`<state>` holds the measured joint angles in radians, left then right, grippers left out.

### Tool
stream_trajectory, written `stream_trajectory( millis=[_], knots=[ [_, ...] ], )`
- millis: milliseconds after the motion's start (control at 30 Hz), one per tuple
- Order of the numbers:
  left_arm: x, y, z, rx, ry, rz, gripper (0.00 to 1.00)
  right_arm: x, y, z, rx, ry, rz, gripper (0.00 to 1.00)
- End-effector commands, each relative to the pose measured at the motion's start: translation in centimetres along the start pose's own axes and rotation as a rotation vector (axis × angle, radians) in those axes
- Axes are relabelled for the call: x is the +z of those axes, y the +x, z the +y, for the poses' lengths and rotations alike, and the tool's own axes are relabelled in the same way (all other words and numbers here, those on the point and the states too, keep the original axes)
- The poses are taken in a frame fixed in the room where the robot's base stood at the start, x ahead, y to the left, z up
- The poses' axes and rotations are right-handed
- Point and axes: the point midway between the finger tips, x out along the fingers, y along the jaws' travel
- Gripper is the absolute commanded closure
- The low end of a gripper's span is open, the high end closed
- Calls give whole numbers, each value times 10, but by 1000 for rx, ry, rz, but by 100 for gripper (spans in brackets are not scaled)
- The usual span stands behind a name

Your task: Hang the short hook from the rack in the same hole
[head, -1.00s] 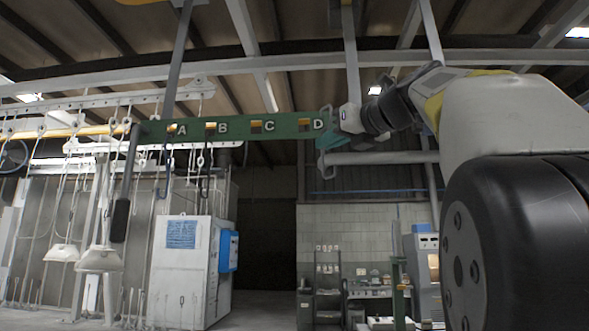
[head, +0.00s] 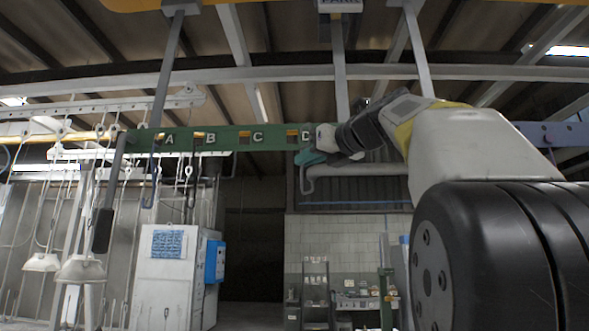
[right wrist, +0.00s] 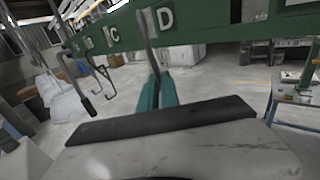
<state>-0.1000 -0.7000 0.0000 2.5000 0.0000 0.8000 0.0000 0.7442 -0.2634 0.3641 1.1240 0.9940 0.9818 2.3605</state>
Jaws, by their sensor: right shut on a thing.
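The rack is a green bar (head: 225,139) with square holes beside the letters A, B, C and D. It also crosses the top of the right wrist view (right wrist: 215,23). My right gripper (head: 318,157) is at the bar's right end, by D. Its teal fingers (right wrist: 157,90) are shut on a thin grey hook (right wrist: 149,45), which stands up in front of the bar just left of D. I cannot tell whether its tip is in a hole. Other hooks hang farther along the bar, one dark (right wrist: 100,78) and one near A (head: 150,185). My left gripper is out of view.
A dark-handled bar (head: 104,215) hangs at the rack's left end. Pale hoods (head: 80,270) hang at left. A white cabinet (head: 165,275) and a shelf (head: 315,290) stand behind. Open floor (right wrist: 215,65) shows below the bar.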

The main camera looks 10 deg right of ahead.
Motion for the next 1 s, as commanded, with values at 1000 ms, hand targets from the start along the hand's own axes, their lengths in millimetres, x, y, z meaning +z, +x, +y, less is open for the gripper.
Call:
stream_trajectory(
  millis=[1000],
  knots=[
    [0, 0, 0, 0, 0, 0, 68, 0, 23, -1, 0, 0, 0, 100]
  ],
)
